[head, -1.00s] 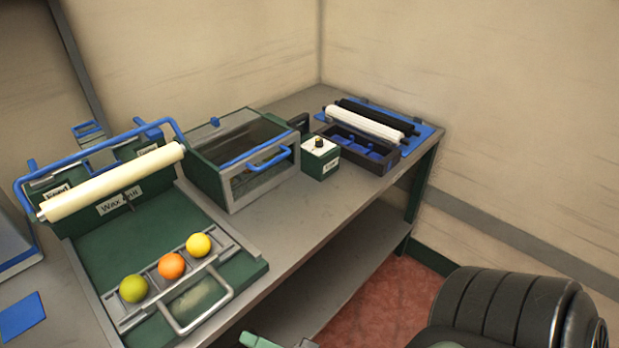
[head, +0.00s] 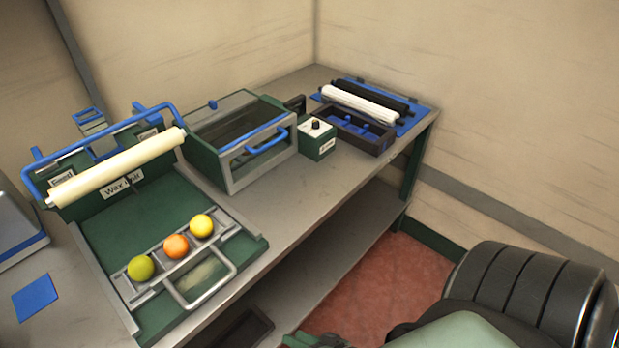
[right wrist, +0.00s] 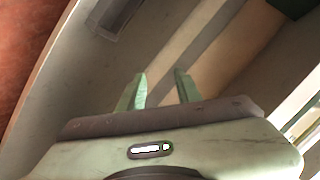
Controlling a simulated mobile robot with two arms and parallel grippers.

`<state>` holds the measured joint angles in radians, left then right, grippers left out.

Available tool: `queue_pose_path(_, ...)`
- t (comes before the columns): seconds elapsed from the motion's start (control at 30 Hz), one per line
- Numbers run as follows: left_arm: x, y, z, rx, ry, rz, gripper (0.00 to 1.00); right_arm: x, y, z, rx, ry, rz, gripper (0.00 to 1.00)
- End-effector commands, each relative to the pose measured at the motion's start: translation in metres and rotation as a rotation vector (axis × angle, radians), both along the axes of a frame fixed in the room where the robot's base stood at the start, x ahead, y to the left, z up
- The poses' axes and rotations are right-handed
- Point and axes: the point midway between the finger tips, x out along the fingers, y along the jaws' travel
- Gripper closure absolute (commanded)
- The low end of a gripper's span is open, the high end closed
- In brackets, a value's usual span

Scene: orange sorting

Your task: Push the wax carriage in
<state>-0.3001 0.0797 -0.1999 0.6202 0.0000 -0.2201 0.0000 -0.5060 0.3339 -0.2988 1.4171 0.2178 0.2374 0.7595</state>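The wax unit (head: 125,225) is a green station with a cream roller (head: 115,168) at its back. Its grey wax carriage (head: 222,226) lies at the front edge, apart from the roller. The carriage holds a green fruit (head: 141,267), an orange fruit (head: 176,246) and a yellow fruit (head: 201,225) in a row. Its grey loop handle (head: 210,290) faces the front. My right gripper (head: 315,341) shows at the bottom edge, right of and apart from the handle. In the right wrist view its fingers (right wrist: 160,74) are spread and empty. My left gripper is out of view.
A green box with a window and blue handle (head: 267,137) stands right of the wax unit. A blue pad (head: 35,297) lies left. A lower shelf (head: 310,262) runs under the bench.

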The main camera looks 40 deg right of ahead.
Motion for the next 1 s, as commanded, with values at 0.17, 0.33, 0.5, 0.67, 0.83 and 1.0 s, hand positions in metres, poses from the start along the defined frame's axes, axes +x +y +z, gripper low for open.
queue_pose_path(0.17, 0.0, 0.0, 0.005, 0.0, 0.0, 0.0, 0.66, -0.009, -0.007, -0.02, -0.073, 0.049, 0.015, 0.66)
queue_pose_path(0.33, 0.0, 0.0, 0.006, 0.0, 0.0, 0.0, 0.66, -0.014, -0.01, -0.029, -0.107, 0.072, 0.025, 0.66)
queue_pose_path(0.5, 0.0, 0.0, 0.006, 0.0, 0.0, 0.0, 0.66, -0.016, -0.01, -0.032, -0.115, 0.077, 0.027, 0.66)
queue_pose_path(0.67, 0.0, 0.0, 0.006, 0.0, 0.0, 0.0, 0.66, -0.015, -0.01, -0.032, -0.114, 0.076, 0.027, 0.72)
queue_pose_path(0.83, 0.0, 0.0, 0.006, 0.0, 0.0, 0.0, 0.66, -0.015, -0.01, -0.031, -0.113, 0.076, 0.027, 1.0)
queue_pose_path(1.0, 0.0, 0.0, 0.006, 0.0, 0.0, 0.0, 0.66, -0.013, -0.009, -0.031, -0.11, 0.075, 0.025, 1.0)
